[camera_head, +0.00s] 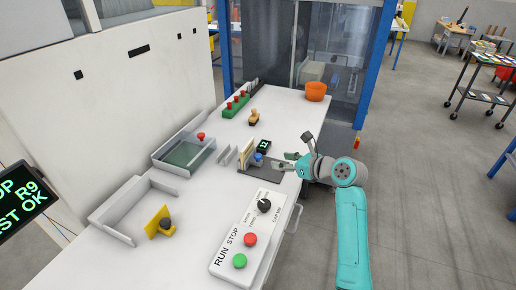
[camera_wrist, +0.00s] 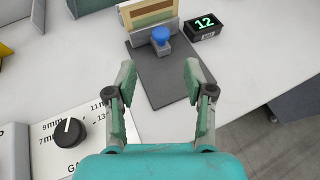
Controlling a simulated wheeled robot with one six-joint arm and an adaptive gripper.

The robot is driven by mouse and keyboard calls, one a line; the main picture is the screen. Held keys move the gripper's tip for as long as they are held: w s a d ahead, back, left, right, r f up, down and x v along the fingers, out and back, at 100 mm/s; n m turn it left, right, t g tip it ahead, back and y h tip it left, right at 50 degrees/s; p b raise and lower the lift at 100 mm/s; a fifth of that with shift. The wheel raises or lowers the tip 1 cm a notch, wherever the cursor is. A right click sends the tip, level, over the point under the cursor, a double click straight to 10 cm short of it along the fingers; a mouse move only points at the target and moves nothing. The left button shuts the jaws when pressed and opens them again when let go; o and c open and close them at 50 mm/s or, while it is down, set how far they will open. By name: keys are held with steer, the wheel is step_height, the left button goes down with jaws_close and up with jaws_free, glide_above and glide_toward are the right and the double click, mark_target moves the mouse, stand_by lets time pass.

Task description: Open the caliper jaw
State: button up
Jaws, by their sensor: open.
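The caliper stands on a dark grey base plate (camera_head: 247,176) on the white table. It has an upright cream-and-brown piece (camera_wrist: 149,14) in a grey holder, and a small grey slider with a blue knob (camera_wrist: 161,36) in front of it. The blue knob also shows in the head view (camera_head: 258,156). A small black display (camera_wrist: 205,25) reading 12 sits to the right of the knob. My gripper (camera_wrist: 160,76) is open and empty, with its two fingers apart over the near part of the plate. The knob lies beyond the fingertips, roughly between them. My gripper's finger partly covers the plate in the head view.
A control panel (camera_head: 228,253) with a black dial, a red and a green button lies nearest.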

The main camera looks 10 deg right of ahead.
mark_target(259, 156)
steer(key=shift+w+a+f, duration=0.2)
steer(key=shift+w+a, duration=0.1)
steer(key=shift+w, duration=0.35)
steer(key=x, duration=0.9)
steer(key=shift+w+a+f, duration=0.1)
steer(key=shift+w+a, duration=0.05)
steer(key=shift+w, duration=0.1)
jaws_close()
